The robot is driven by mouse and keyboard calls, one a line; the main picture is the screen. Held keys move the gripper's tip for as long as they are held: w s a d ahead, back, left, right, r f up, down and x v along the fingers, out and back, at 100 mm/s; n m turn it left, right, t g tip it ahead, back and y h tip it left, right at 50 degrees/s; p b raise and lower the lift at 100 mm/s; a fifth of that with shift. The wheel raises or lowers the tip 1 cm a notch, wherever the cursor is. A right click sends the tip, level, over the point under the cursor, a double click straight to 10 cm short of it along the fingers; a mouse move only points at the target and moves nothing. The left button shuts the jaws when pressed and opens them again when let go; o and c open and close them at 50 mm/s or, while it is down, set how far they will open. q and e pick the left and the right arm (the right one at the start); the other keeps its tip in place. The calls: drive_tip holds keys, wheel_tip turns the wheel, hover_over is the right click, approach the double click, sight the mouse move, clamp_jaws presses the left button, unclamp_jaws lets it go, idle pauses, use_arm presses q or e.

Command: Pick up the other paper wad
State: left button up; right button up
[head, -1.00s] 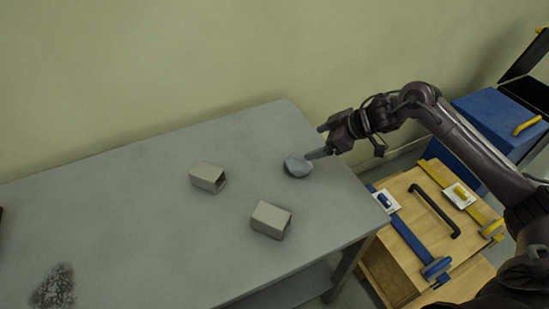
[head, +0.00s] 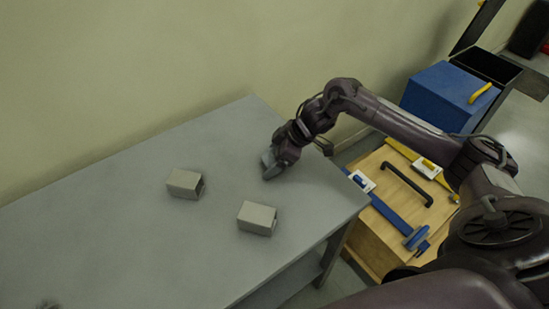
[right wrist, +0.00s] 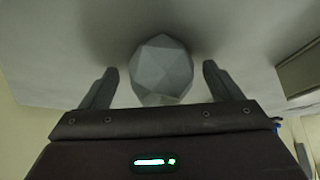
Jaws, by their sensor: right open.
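The paper wad (right wrist: 161,66) is a grey, faceted lump in the right wrist view, lying on the grey table. My right gripper (head: 271,167) reaches down to it near the table's far right part. In the wrist view the open right gripper (right wrist: 160,72) has one finger on each side of the wad, with a gap on both sides. In the head view the gripper mostly hides the wad. My left gripper is not in view.
Two small grey open-ended boxes, one (head: 184,184) to the left and one (head: 257,218) nearer, lie on the grey table (head: 120,235). A wooden cabinet (head: 378,258) with a black handle and a blue box (head: 447,97) stand right of the table. A wall runs behind.

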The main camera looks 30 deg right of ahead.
drive_tip(key=shift+c, duration=0.7)
drive_tip(key=c, duration=0.9)
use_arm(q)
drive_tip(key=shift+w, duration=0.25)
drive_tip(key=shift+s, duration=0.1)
use_arm(e)
drive_tip(key=shift+r, duration=0.15)
